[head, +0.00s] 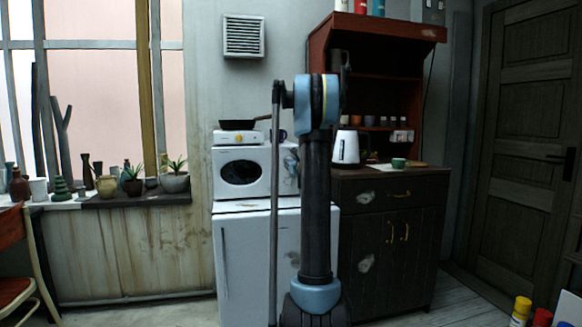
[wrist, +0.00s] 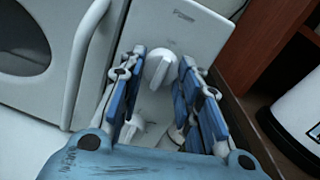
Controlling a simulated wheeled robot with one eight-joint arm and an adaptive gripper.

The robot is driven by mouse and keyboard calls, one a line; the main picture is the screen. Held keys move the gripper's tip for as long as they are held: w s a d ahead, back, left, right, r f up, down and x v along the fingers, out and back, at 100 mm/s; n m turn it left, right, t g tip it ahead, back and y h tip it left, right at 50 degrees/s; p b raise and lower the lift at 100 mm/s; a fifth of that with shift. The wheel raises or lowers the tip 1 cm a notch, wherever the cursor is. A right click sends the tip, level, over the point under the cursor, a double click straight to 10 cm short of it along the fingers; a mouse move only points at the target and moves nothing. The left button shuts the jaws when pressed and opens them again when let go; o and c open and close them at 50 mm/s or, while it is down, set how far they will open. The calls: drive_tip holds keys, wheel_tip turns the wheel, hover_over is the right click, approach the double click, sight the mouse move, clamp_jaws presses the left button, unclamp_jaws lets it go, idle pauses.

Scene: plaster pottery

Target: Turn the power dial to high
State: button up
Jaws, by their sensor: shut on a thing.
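The white power dial (wrist: 158,68) is on the upper part of the microwave's pale control panel (wrist: 190,38), below small lettering too small to read surely. My gripper (wrist: 162,60) has its blue-padded fingers on either side of the dial and is shut on it. The dial's grip bar stands tilted in the wrist view. Lower between the fingers is another pale knob-like shape (wrist: 139,127), partly hidden. In the head view the white microwave (head: 238,173) stands on a white fridge-like cabinet (head: 243,255). My arm hides much of its panel there.
The microwave's curved door handle (wrist: 85,55) is just left of my gripper. A white kettle (head: 346,148) stands on the dark cabinet to the right; it also shows in the wrist view (wrist: 298,115). A small hob (head: 238,138) with a black pan (head: 238,125) sits atop the microwave.

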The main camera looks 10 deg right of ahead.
drive_tip(key=o, duration=1.1)
drive_tip(key=shift+w, duration=0.1)
drive_tip(key=s, duration=1.2)
drive_tip(key=shift+d+f, duration=0.1)
drive_tip(key=shift+d, duration=0.25)
